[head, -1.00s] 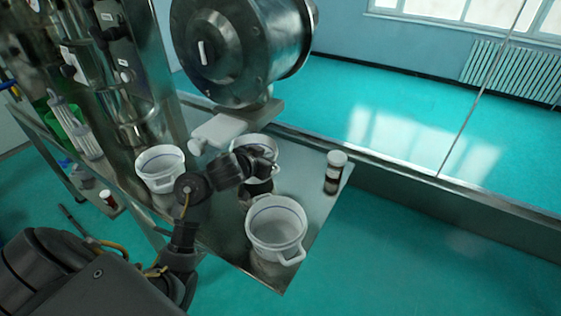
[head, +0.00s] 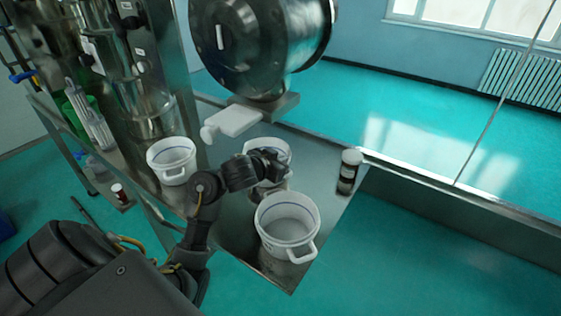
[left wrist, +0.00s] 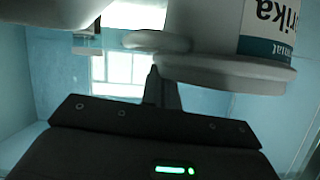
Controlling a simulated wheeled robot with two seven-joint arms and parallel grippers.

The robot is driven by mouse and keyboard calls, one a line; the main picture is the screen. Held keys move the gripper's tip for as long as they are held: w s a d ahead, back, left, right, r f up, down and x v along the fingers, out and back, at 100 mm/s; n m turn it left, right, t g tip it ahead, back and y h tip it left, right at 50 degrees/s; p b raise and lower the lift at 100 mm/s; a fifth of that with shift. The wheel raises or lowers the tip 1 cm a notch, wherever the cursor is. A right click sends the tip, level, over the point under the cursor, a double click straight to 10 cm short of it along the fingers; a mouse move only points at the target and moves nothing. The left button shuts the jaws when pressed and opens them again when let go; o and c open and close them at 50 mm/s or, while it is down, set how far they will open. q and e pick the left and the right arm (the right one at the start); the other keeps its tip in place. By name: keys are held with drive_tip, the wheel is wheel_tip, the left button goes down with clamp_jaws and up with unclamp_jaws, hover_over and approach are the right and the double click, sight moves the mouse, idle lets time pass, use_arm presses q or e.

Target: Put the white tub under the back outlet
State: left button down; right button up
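Three white tubs show in the head view. The middle tub (head: 281,150) is behind my left gripper (head: 275,163), right of and lower in the picture than the white outlet spout (head: 232,121) under the drum. My left gripper appears shut on this tub at its handle side; the fingertips are partly hidden. In the left wrist view, a white tub (left wrist: 205,35) with a printed label fills the top, its handle right at the dark fingers (left wrist: 163,85). The other tubs are at the left (head: 171,160) and the front right (head: 287,225). My right gripper is not in view.
The large steel drum (head: 262,45) overhangs the table. Steel machinery (head: 140,75) stands at the left.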

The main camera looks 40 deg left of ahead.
use_arm(q)
drive_tip(key=c, duration=1.7)
unclamp_jaws()
drive_tip(key=shift+f, duration=0.1)
drive_tip(key=shift+r, duration=0.2)
drive_tip(key=shift+s+r+p, duration=0.25)
drive_tip(key=shift+p, duration=0.3)
drive_tip(key=p+v, duration=0.5)
drive_tip(key=v, duration=0.6)
drive_tip(key=shift+s+p, duration=0.2)
drive_tip(key=shift+p, duration=0.2)
drive_tip(key=shift+d+f, duration=0.1)
drive_tip(key=shift+d, duration=0.05)
